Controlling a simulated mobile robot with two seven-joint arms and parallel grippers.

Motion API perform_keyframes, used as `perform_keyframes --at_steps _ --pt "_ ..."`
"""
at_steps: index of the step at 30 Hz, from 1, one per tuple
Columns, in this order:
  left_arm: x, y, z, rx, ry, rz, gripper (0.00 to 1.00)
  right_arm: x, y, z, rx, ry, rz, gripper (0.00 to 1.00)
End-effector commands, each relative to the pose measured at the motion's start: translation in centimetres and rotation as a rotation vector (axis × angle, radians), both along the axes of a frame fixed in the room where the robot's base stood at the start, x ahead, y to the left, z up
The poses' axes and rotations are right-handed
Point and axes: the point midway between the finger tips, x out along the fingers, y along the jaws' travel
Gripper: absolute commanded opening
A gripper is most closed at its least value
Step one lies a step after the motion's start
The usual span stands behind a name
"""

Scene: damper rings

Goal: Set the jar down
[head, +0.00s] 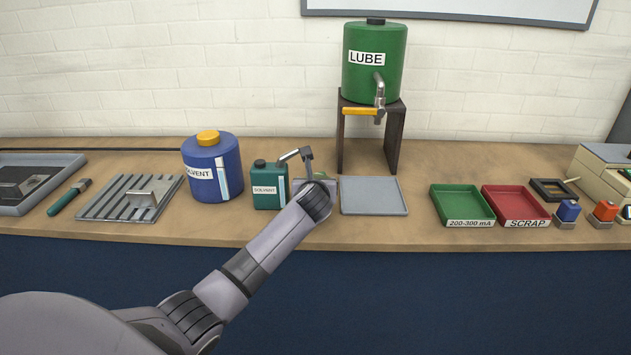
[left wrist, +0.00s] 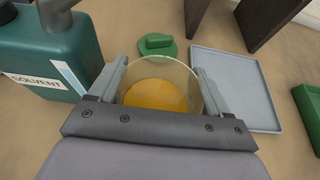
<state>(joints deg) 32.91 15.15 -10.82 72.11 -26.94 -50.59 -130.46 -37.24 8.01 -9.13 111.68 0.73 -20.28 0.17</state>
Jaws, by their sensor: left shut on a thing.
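My left gripper (left wrist: 160,78) is shut on a clear glass jar (left wrist: 160,86) holding amber liquid, its open top facing the left wrist camera. One finger lies on each side of the jar. In the head view my left wrist hides nearly all of the jar and gripper, just right of the small green solvent can. I cannot tell whether the jar's base touches the bench. A green lid-like piece with a raised grip (left wrist: 157,43) lies on the bench just beyond the jar. My right gripper is not in view.
The green solvent can (head: 270,187) stands close left of the jar; a blue solvent drum (head: 208,172) is further left. A grey tray (head: 373,196) lies to the right, before the LUBE tank stand (head: 393,145). Green (head: 461,205) and red (head: 514,206) trays are further right.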

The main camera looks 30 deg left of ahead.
Motion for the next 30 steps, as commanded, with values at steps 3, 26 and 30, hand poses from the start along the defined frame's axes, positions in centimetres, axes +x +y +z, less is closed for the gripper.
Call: perform_keyframes --at_steps 3,26,30 --pt "0.03 0.01 -0.26 0.002 -0.002 -0.001 0.33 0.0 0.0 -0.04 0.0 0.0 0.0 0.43" --pt "0.04 -0.01 -0.77 0.001 -0.003 -0.002 0.9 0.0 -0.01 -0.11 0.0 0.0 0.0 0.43" --pt "0.03 -0.01 -0.79 0.001 -0.002 -0.001 1.0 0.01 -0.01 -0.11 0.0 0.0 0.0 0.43"
